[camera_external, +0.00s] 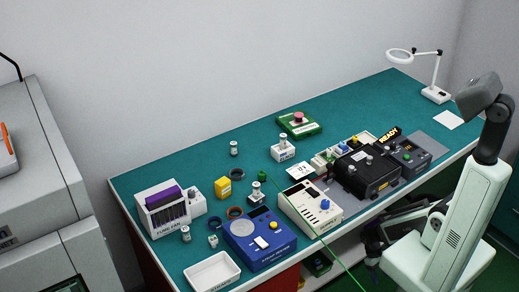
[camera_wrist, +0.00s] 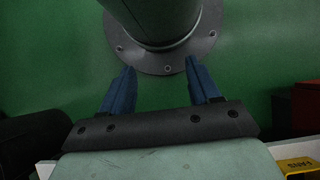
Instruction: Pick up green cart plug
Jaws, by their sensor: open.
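A small dark green plug-like piece (camera_external: 262,174) stands on the teal bench top, left of the cream instrument box; it is too small to identify surely as the green cart plug. A thin bright green line (camera_external: 336,258) runs from near it over the cream box and down past the bench's front edge. My gripper (camera_wrist: 160,67) shows in the wrist view with two blue fingers apart and nothing between them. Beyond the fingers is a round bolted flange on a green surface. In the external view my gripper is hard to make out among dark parts below the bench front.
The bench (camera_external: 190,163) carries a blue box (camera_external: 268,246), a cream box (camera_external: 318,217), a black unit (camera_external: 367,172), a white tray (camera_external: 211,272) and a green box with a red button (camera_external: 299,125). A lamp (camera_external: 435,94) stands far right. The back of the bench is mostly clear.

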